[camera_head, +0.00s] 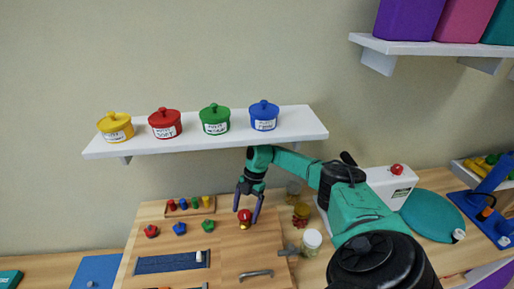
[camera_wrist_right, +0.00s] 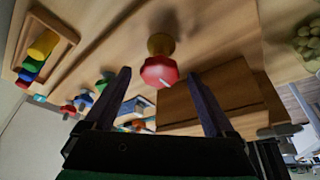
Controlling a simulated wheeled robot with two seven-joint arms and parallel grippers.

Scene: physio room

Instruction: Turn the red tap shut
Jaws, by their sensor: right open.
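The red tap (camera_head: 245,215), a red faceted knob on a yellow base, sits on the wooden board (camera_head: 232,240). In the right wrist view the red tap (camera_wrist_right: 159,72) carries a short white mark on its knob. My right gripper (camera_head: 247,211) is open and points down over it. In the wrist view the two dark fingers of my right gripper (camera_wrist_right: 161,80) are spread, with the knob between and just beyond their tips. I see no contact. My left gripper is not in view.
Red (camera_head: 151,231), blue (camera_head: 179,228) and green (camera_head: 208,226) knobs stand left on the board, before a peg rack (camera_head: 190,212). A shelf (camera_head: 291,125) with several lidded pots hangs above. Jars, including a white-lidded one (camera_head: 312,240), stand close on the right.

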